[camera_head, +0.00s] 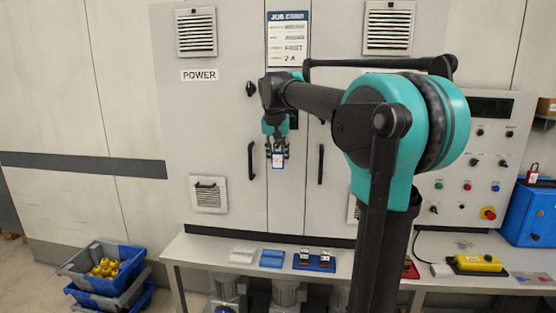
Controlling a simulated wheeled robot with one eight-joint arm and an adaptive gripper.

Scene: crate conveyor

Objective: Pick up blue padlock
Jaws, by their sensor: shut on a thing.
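My gripper (277,151) points down in front of the grey cabinet's doors, well above the bench. It is shut on a small blue thing with a white face, the blue padlock (278,161), which hangs upright below the fingers. Its shackle is hidden by the fingers at this size. The padlock is apart from the bench, and I cannot tell how near it is to the cabinet door behind it.
The bench (215,249) bears a white block (243,255), a blue block (271,259) and a blue tray (326,267). A yellow pendant (475,263) and a blue box (530,212) with a red padlock (532,173) are right. Stacked crates (122,265) stand left.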

